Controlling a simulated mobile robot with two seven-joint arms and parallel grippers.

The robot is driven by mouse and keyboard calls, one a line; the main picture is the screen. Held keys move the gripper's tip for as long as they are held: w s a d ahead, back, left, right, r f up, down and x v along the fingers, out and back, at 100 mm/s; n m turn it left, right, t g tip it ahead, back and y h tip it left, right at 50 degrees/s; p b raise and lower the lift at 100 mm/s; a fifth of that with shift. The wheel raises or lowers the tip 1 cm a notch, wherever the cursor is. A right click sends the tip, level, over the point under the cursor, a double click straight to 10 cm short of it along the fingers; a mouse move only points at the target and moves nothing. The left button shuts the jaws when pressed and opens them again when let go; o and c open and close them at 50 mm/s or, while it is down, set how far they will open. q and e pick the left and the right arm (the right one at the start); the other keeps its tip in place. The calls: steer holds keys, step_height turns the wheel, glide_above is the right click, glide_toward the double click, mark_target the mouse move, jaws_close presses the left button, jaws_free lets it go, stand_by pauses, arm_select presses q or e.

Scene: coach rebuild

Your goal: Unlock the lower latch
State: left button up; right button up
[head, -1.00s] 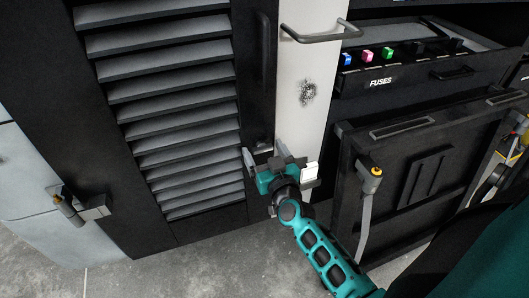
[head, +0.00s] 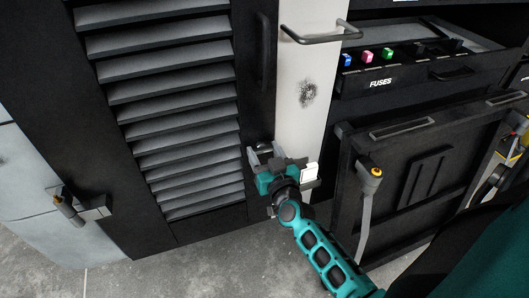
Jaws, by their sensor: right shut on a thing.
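My right gripper (head: 268,157), on a teal arm from the lower right, is at the lower right edge of the black louvred door (head: 250,100). It is shut on the lower latch (head: 264,147), a small metal part at the door's edge that is mostly hidden behind the fingers. The latch's exact turn cannot be made out. My left gripper is not in view.
A white post (head: 312,60) with a dark handle (head: 318,38) stands right of the door. An open fuse drawer (head: 440,72) and a black panel (head: 400,185) with a yellow-topped grey lever (head: 367,190) are further right. Another latch-like part (head: 85,208) is at left.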

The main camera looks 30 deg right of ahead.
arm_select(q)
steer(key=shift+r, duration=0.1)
arm_select(e)
steer(key=m+p, duration=0.1)
steer(key=m, duration=0.6)
steer(key=shift+m, duration=0.9)
steer(key=m, duration=0.4)
steer(key=shift+m, duration=0.3)
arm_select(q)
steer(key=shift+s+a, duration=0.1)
arm_select(e)
steer(key=m, duration=0.4)
steer(key=shift+m, duration=0.3)
steer(key=o, duration=1.1)
steer(key=shift+c, duration=0.2)
